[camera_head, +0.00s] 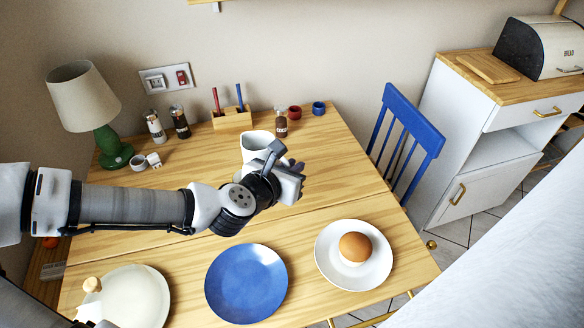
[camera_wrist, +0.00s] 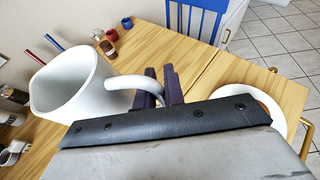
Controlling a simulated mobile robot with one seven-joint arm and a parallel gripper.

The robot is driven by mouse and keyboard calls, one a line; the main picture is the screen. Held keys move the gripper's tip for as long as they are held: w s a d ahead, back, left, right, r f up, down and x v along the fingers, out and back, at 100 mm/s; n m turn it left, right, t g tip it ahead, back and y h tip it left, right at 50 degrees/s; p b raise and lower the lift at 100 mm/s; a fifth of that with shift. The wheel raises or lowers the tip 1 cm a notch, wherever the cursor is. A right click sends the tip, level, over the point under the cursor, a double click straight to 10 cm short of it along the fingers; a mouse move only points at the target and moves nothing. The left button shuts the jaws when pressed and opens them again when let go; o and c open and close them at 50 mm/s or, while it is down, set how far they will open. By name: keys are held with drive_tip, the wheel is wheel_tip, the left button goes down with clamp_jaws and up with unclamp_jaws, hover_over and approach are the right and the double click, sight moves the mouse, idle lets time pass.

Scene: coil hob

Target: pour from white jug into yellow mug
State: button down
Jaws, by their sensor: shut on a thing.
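The white jug (camera_head: 256,145) is near the middle of the table, partly hidden behind my wrist. In the wrist view the jug (camera_wrist: 72,88) fills the left side, its wide mouth showing and its handle reaching toward my fingers. My gripper (camera_wrist: 163,86) is shut on the jug's handle; in the head view my gripper (camera_head: 288,168) is just right of the jug. I cannot tell whether the jug's base touches the table, nor what is inside it. I see no yellow mug in either view; my arm covers part of the table.
A blue plate (camera_head: 246,300), a white plate (camera_head: 326,272) with an egg (camera_head: 355,247) and a cream plate (camera_head: 145,307) line the front. A lamp (camera_head: 85,97), shakers (camera_head: 180,122), a wooden holder (camera_head: 232,119) and small pots (camera_head: 318,108) stand behind. A blue chair (camera_head: 412,125) is right.

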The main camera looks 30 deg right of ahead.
drive_tip(key=shift+r, duration=0.15)
drive_tip(key=shift+m+t, duration=0.3)
drive_tip(key=shift+m, duration=0.1)
wheel_tip(320, 180, up, 6)
drive_tip(key=p, duration=0.5)
drive_tip(key=shift+s, duration=0.1)
idle(0.7)
